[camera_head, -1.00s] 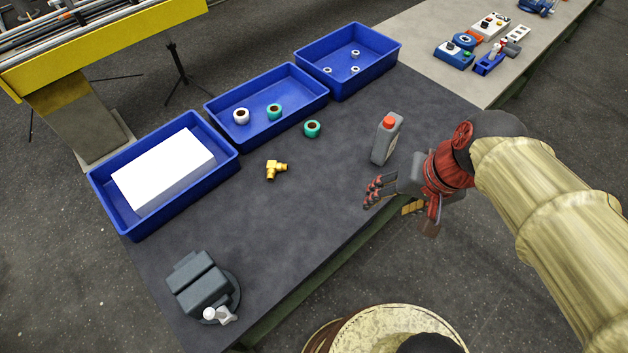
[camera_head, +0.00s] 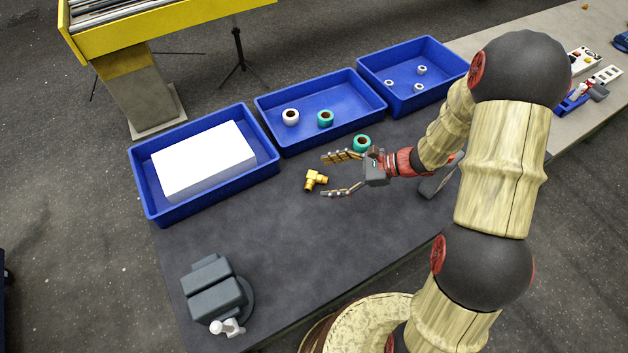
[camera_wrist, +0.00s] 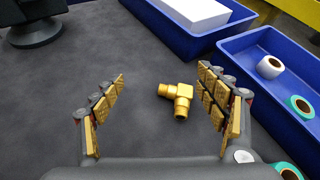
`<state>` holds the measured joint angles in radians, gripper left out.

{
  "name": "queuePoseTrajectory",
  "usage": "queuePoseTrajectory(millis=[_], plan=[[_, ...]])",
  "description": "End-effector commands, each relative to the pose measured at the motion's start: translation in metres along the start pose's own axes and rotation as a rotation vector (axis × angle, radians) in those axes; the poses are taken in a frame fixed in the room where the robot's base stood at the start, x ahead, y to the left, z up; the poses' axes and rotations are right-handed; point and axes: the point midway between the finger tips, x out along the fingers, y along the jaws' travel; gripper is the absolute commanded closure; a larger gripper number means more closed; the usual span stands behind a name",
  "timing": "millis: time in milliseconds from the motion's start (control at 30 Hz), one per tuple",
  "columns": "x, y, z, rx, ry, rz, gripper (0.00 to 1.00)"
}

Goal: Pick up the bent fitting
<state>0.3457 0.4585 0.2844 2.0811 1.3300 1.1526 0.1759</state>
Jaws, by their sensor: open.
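The bent fitting (camera_head: 315,180) is a small brass-coloured elbow lying on the dark table top, in front of the middle blue tray. My gripper (camera_head: 333,176) is open and empty, its fingers spread toward the fitting from the right. In the wrist view the fitting (camera_wrist: 179,98) lies ahead of the open fingers (camera_wrist: 163,105), nearer the right finger than the left. The fingers do not appear to touch it.
A blue tray (camera_head: 157,205) holds a white block. The middle blue tray (camera_head: 283,140) holds a white and a green ring; another green ring (camera_head: 362,143) lies on the table by my gripper. A third tray (camera_head: 440,92) holds small rings. A grey vise (camera_head: 215,290) stands front left.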

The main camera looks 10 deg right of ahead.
Motion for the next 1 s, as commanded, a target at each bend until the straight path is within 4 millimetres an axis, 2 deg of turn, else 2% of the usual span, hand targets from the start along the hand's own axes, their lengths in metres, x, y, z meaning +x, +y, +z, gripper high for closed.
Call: queuePoseTrajectory(millis=[33,100,300,667,900,1000], plan=[[0.004,-0.005,-0.017,0.060,-0.017,-0.029,0.27],[0.009,-0.011,-0.033,0.124,-0.038,-0.066,0.27],[0.015,-0.020,-0.059,0.221,-0.065,-0.125,0.27],[0.048,-0.025,-0.059,0.229,-0.068,-0.129,0.27],[0.082,-0.029,-0.057,0.228,-0.067,-0.128,0.27],[0.090,-0.030,-0.056,0.228,-0.067,-0.130,0.27]])
